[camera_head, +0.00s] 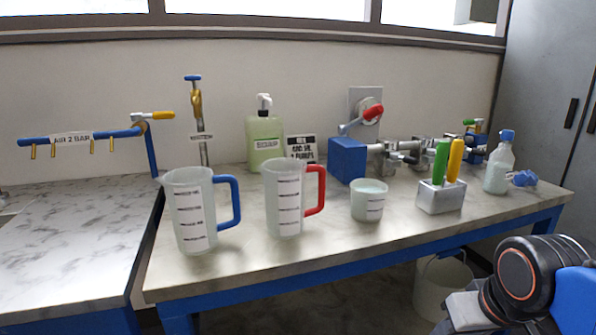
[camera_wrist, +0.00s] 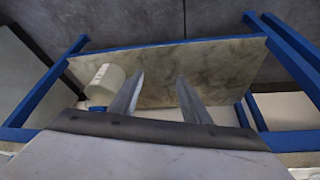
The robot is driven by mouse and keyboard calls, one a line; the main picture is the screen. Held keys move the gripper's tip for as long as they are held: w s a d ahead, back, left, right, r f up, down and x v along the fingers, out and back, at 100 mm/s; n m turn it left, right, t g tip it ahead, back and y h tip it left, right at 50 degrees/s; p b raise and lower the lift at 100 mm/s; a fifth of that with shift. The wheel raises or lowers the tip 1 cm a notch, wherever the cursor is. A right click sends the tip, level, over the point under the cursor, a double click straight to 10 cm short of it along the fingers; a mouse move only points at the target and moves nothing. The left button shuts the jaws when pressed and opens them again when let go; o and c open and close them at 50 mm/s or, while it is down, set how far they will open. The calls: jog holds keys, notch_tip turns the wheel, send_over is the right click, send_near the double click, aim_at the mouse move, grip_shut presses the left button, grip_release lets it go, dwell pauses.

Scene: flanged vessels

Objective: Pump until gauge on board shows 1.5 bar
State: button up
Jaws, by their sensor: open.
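A grey board (camera_head: 353,97) is on the wall behind the bench. A round part on it is partly covered by a red-handled lever (camera_head: 371,113), and I cannot read any gauge value. The lever rises from a blue block (camera_head: 347,159) joined to metal pipework (camera_head: 398,152). An upright pole with a blue T-shaped handle (camera_head: 193,77) stands at the back left; I cannot tell which part is the pump. My gripper (camera_wrist: 161,75) is open, with nothing between its fingers. In the head view my arm is at lower right, away from the lever.
A blue-handled jug (camera_head: 192,212), a red-handled jug (camera_head: 284,200), a beaker (camera_head: 368,202), a block with green and yellow handles (camera_head: 440,198) and a bottle (camera_head: 498,168) line the bench front. A green dispenser (camera_head: 264,140) stands behind. A white bucket (camera_head: 442,286) is below.

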jog(key=shift+s+f, duration=0.3)
jog(key=shift+f, duration=0.25)
jog(key=shift+s+f, duration=0.25)
jog(key=shift+f, duration=0.25)
